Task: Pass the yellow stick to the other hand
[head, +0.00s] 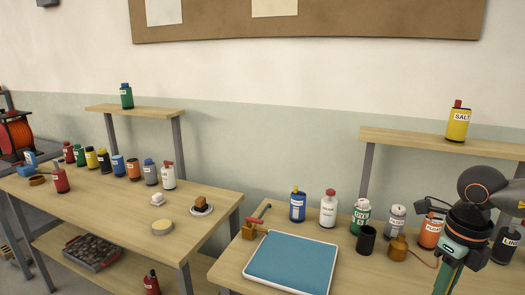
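I see no yellow stick in the head view. My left arm and gripper do not show. Whether either gripper holds the stick cannot be seen.
A blue-topped white tray (292,262) lies on the right table, with a red-handled wooden block (250,230) beside it. Several bottles and a dark cup (366,240) stand behind. The left table (110,200) holds more bottles.

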